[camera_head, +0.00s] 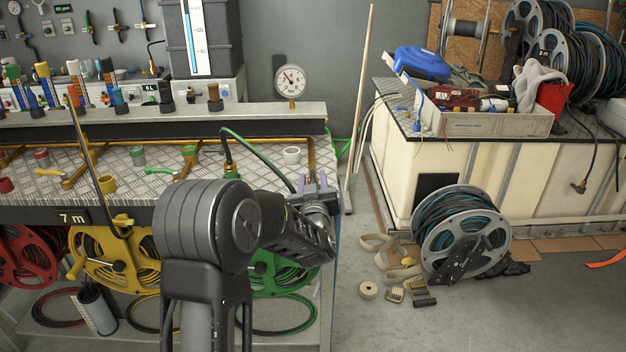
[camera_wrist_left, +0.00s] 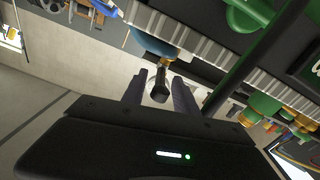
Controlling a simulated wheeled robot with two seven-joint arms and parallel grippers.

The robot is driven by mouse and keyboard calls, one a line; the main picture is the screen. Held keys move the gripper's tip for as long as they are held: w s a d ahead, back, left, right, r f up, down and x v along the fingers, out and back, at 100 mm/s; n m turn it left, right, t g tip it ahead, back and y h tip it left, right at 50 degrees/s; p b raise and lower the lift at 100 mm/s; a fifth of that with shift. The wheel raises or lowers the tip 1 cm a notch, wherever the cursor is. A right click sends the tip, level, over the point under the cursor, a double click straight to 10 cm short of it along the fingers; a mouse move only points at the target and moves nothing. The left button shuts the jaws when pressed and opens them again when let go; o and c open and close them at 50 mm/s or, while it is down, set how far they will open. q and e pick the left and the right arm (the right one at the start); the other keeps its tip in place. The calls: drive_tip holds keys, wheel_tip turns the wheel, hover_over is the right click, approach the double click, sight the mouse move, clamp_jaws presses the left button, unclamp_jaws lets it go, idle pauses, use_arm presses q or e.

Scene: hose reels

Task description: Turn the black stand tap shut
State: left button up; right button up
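My left gripper (camera_head: 312,184) is at the right front end of the metal bench, with its fingers apart. In the left wrist view my left gripper (camera_wrist_left: 157,84) has a small black handle-like part (camera_wrist_left: 160,80) with a brass fitting showing between its two fingers. This may be the black stand tap; I cannot tell whether the fingers touch it. In the head view my gripper and arm hide that spot, where a brass pipe (camera_head: 312,152) comes down the bench end. How far the tap is turned cannot be seen. My right gripper is not in view.
A pressure gauge (camera_head: 291,80) stands behind. A wooden pole (camera_head: 361,90) leans right of the bench. A hose reel (camera_head: 462,235) stands on the floor at right.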

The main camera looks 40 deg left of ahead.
use_arm(q)
clamp_jaws()
idle(0.4)
idle(1.1)
